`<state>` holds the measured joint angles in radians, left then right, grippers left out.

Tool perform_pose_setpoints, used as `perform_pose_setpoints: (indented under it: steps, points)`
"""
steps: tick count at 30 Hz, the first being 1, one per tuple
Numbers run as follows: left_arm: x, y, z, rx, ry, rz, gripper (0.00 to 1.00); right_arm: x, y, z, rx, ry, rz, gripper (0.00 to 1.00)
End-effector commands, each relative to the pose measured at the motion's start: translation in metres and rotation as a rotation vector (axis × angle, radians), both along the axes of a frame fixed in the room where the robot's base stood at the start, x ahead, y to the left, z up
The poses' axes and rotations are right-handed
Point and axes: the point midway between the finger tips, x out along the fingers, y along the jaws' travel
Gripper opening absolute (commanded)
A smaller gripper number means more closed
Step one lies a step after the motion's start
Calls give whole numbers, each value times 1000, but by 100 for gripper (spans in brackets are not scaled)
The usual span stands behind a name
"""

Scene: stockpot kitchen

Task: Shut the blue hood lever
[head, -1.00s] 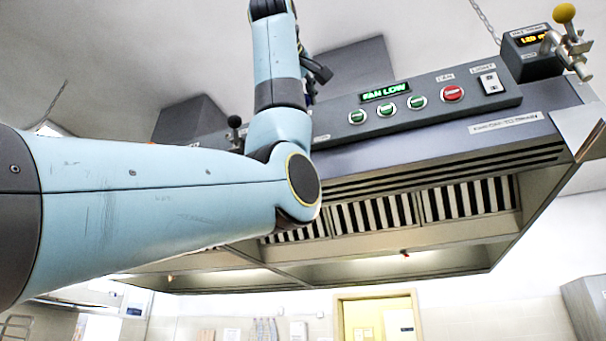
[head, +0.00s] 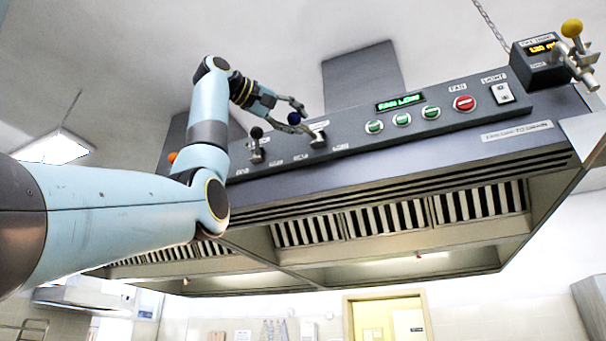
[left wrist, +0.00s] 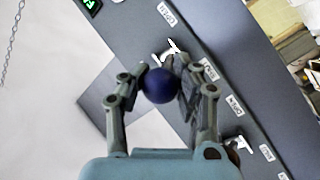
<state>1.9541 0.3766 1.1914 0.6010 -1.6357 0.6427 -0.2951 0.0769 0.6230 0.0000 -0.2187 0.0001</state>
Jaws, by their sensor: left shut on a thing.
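The blue hood lever ends in a dark blue ball knob (head: 294,118) above the hood's sloping front panel. Its mount (head: 318,138) shows just right of the knob. My left gripper (head: 303,119) is shut on the blue knob, with a finger on either side. In the left wrist view the round knob (left wrist: 159,86) sits between the two fingers of the left gripper (left wrist: 157,70). The lever's shaft is mostly hidden there. My right gripper is not in view.
A black-knobbed lever (head: 257,137) stands left of the blue one, and an orange knob (head: 172,157) farther left. Green buttons (head: 402,119), a red button (head: 464,103) and a light switch (head: 502,93) lie to the right. A yellow-knobbed valve (head: 572,29) stands at the far right end.

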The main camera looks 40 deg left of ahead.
Motion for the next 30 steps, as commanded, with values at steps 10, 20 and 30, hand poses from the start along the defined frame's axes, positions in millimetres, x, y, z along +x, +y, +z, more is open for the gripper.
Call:
perform_pose_setpoints:
  steps: [10, 20, 30]
  points:
    - [2, 21, 1, -2, -3, 13, 0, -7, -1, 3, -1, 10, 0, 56]
    - [2, 26, 1, -2, -4, 15, 0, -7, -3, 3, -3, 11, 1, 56]
    - [2, 26, 2, -3, -6, 16, 31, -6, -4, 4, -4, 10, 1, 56]
